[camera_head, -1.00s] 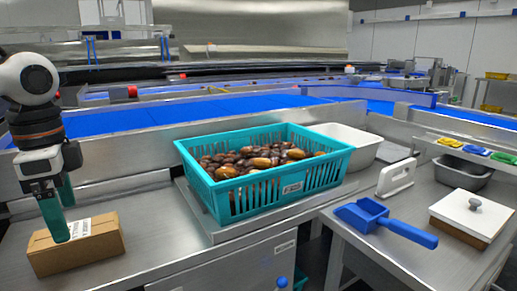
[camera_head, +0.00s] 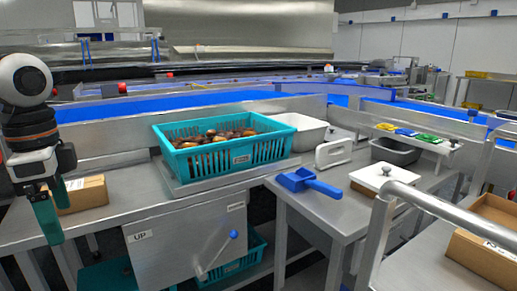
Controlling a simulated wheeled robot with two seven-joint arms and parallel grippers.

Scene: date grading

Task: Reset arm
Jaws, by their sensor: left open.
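My left gripper (camera_head: 52,207) hangs at the left of the head view, its green fingers pointing down. It is open, with nothing seen between the fingers. It hangs in front of a cardboard box (camera_head: 88,193) on the steel table and hides the box's left part. My right gripper is not in view.
A teal crate (camera_head: 232,160) of dates stands at the middle, with a white bin (camera_head: 302,133) behind it. A blue scoop (camera_head: 308,182) and a white-lidded box (camera_head: 383,177) lie on the right table. A metal rail (camera_head: 440,207) stands at the front right, beside another cardboard box (camera_head: 484,257).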

